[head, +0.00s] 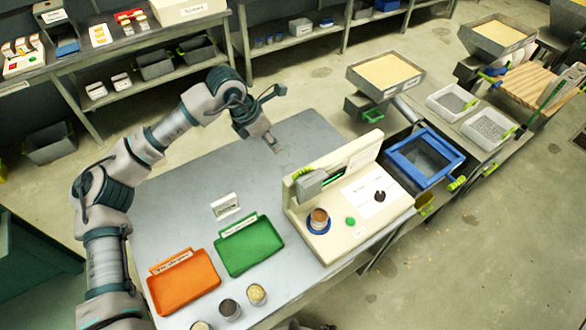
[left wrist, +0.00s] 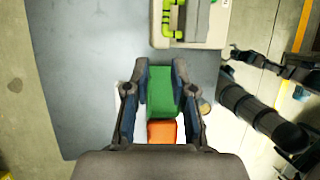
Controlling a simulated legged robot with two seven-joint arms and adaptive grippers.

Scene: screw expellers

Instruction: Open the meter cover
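The cream meter (head: 350,205) stands on the right of the grey table. A grey cover (head: 311,184) sits at the left of its upper ledge, with green parts beside it. Whether the cover is fully closed is unclear. In the left wrist view, the meter (left wrist: 216,35) is at the top, with its grey cover (left wrist: 197,20) beside bright green parts. My left gripper (head: 276,147) hangs above the table, left of and behind the meter, apart from it. Its fingers (left wrist: 160,70) are spread and empty in the wrist view. Dark links, seemingly of my right arm, show at right there; its fingers are unclear.
An orange tray (head: 184,285), a green tray (head: 250,246) and a small white sign (head: 225,205) lie left of the meter. Small cups (head: 229,308) stand in front. A blue-framed bin (head: 425,158) is beyond the meter. The table's back middle is clear.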

